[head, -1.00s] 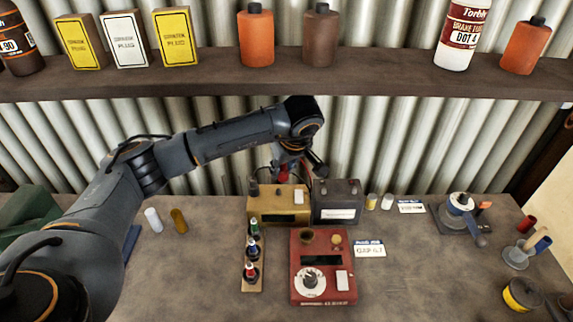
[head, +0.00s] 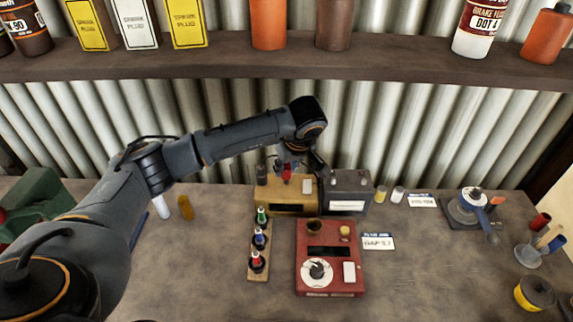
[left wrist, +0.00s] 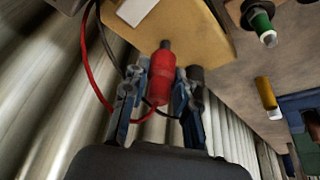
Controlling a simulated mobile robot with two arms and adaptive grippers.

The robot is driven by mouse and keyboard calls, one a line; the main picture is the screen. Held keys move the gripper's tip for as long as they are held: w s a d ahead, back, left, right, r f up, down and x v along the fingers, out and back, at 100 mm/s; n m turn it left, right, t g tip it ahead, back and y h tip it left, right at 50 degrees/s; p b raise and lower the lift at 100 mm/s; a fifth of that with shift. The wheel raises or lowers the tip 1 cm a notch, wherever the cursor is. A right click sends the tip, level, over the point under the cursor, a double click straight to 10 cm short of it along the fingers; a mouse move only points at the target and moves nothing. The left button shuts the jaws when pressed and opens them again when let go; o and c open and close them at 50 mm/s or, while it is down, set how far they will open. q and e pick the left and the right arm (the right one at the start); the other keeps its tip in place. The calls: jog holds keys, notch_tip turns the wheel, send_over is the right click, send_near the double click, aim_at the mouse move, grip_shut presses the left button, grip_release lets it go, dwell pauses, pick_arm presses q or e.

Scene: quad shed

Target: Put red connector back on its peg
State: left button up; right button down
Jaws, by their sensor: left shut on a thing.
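My left gripper (left wrist: 160,95) is shut on the red connector (left wrist: 161,77), seen between its fingers in the left wrist view. In the head view the red connector (head: 287,172) is at the back of the top of the brass-coloured box (head: 286,209), partly hidden by the gripper (head: 293,165). I cannot tell whether it touches the box or a peg. A black connector (head: 261,174) stands to its left. A wooden strip (head: 259,277) carries green (head: 262,215), blue (head: 259,236) and red (head: 256,259) capped pieces. My right gripper is not in view.
A dark grey box (head: 346,191) stands right beside the brass-coloured box. A red panel (head: 330,285) with a dial lies in front. Red and black wires (left wrist: 92,70) hang close to the fingers.

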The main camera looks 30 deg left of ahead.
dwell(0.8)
pick_arm(q)
jog(key=shift+b, duration=0.4)
dwell(0.5)
jog(key=shift+f+b, duration=1.15)
jog(key=shift+f, duration=0.05)
dwell(0.4)
dwell(0.4)
jog(key=o, duration=1.5)
jog(key=shift+r, duration=0.1)
